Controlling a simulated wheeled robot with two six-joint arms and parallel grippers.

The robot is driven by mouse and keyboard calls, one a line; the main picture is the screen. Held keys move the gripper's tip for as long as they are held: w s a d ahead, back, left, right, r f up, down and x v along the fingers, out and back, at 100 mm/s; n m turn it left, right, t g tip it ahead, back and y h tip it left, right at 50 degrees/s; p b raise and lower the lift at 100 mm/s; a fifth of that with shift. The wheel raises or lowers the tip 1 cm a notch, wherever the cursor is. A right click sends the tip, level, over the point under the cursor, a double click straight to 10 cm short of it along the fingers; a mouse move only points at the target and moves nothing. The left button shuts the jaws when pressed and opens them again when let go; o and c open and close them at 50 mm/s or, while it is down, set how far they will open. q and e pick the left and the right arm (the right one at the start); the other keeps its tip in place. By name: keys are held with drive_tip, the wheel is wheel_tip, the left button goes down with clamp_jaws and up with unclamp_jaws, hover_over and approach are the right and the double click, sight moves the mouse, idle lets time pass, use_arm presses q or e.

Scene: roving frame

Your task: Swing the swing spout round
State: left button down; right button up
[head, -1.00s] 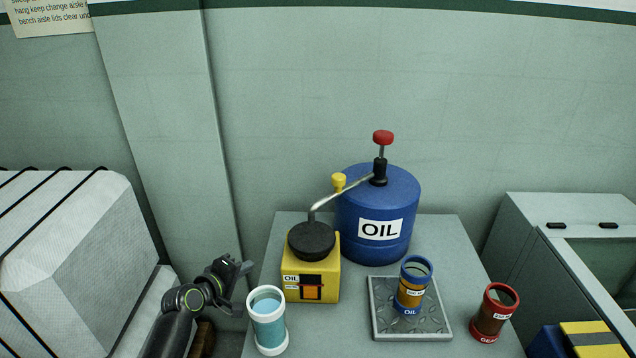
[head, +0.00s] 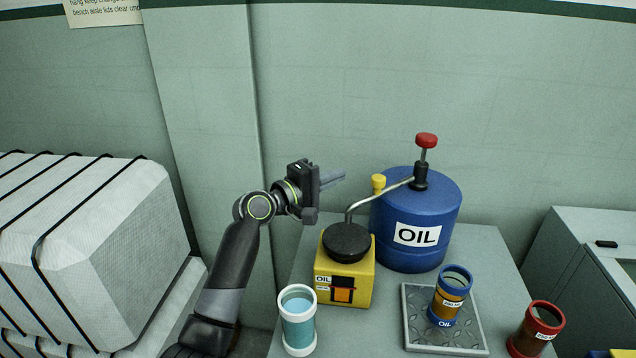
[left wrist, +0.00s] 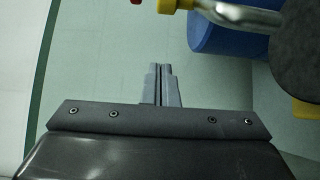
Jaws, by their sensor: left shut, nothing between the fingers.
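The swing spout (head: 378,199) is a bent metal tube on top of the blue oil drum (head: 407,250). It reaches left and down from the black collar, and its tip is above the black lid of the yellow oil can (head: 352,289). A yellow knob (head: 378,183) stands on the spout. My left gripper (head: 340,177) is shut and empty, to the left of the yellow knob and apart from it. In the left wrist view the shut fingers (left wrist: 161,84) point toward the wall, with the spout (left wrist: 245,14) and knob (left wrist: 176,5) at upper right. My right gripper is not seen.
A red-topped pump handle (head: 426,140) rises from the drum. A metal tray (head: 417,335) holds a blue-rimmed oil jar (head: 450,298). A white-rimmed jar (head: 298,322) and a red jar (head: 535,331) stand on the bench (head: 485,250). A strapped white bale (head: 110,230) is at left.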

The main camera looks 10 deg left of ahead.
sight(383, 192)
use_arm(q)
drive_tip(key=shift+s+d+p, duration=0.15)
drive_tip(key=shift+d+p, duration=0.6)
drive_tip(key=shift+d, duration=1.8)
